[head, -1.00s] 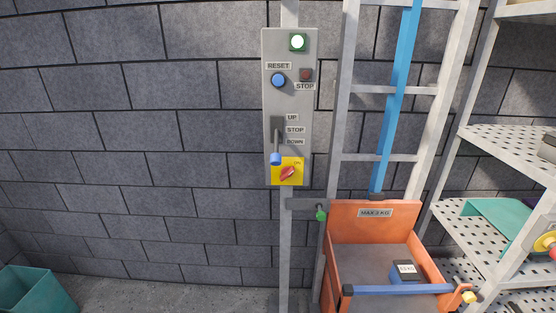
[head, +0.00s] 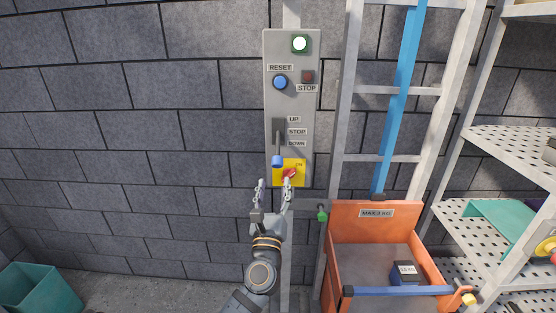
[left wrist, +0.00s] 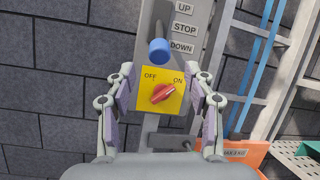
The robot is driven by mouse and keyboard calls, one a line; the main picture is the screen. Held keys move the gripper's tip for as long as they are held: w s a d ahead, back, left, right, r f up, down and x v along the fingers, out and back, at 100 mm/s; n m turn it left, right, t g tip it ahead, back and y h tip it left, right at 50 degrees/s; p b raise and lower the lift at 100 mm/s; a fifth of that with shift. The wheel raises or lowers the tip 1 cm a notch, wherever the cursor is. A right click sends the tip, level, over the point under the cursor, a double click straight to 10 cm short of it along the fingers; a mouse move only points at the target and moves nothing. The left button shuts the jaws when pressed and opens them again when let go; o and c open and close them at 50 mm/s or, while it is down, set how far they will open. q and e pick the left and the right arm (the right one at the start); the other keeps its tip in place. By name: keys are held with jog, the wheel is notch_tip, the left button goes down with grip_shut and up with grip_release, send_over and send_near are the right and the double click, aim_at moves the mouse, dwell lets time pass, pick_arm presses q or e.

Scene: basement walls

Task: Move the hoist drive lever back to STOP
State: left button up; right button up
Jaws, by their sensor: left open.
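The hoist drive lever, with a blue knob (head: 277,161), sits on the grey control panel (head: 270,100) in the head view, its knob low, below the DOWN label (head: 297,144). The STOP label (head: 297,132) lies above that, under UP. In the left wrist view the blue knob (left wrist: 159,50) is just above the yellow plate with its red rotary switch (left wrist: 164,93). My left gripper (head: 274,184) is open and empty, its fingers just below the knob and apart from it; they also show in the left wrist view (left wrist: 164,80). My right gripper is not in view.
The orange hoist carriage (head: 376,235) holding a dark block (head: 405,272) stands at lower right beside the ladder-like mast (head: 384,90). Metal shelves (head: 510,150) are at far right. A teal bin (head: 38,290) is at lower left. The wall left of the panel is clear.

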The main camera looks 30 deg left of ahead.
aim_at(277, 166)
pick_arm(q)
jog(key=p+x, duration=0.2)
jog(key=x, duration=0.6)
jog(key=shift+w+a+r+p, duration=0.15)
jog(key=shift+w+p, duration=0.05)
jog(key=shift+p, duration=0.2)
jog(key=shift+w+a+r, duration=0.1)
jog(key=shift+w+a, duration=0.1)
jog(key=shift+w, duration=0.25)
jog(key=shift+c, duration=0.2)
grip_shut()
